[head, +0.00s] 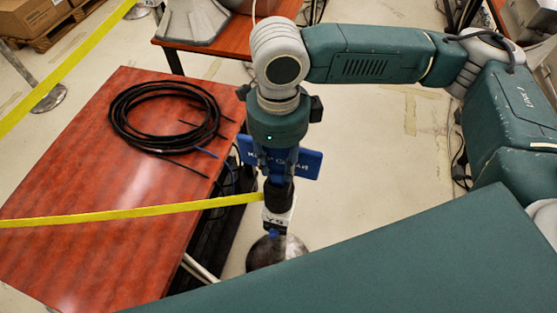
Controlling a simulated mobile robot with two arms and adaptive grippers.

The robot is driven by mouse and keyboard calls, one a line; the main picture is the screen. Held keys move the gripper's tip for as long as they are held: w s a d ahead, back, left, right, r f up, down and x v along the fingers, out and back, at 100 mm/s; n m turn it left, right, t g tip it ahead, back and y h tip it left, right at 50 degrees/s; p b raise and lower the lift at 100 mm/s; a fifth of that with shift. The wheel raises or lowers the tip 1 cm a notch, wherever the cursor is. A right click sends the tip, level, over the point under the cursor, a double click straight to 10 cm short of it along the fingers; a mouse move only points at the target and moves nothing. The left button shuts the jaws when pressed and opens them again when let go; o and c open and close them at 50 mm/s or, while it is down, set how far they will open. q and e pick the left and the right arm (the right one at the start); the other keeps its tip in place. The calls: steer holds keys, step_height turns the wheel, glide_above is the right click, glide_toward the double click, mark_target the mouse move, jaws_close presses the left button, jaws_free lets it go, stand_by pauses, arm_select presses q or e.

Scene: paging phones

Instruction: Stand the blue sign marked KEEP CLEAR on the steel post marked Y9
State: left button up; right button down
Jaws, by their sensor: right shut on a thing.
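The blue sign (308,164) has white letters, partly hidden by my right gripper (277,168). My right gripper points down, is shut on the sign and covers its middle. The steel post (278,220) with a white label reading Y9 is directly below them in the picture, with a black head and a round base on the floor. The gripper hides where the sign's lower part meets the post head, so I cannot tell whether they touch. My left gripper is not in view.
A yellow belt (130,211) runs left from the post head across a red-brown table (75,150). A black cable coil (165,115) lies on that table. Another yellow belt (65,68) crosses the upper left. Pale floor (365,165) is open right of the post.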

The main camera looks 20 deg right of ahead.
steer(key=shift+f, duration=0.55)
steer(key=c, duration=1.5)
jaws_free()
steer(key=shift+c, duration=0.2)
steer(key=shift+r, duration=0.1)
step_height(320, 180, up, 11)
steer(key=p, duration=1.2)
steer(key=shift+s, duration=0.1)
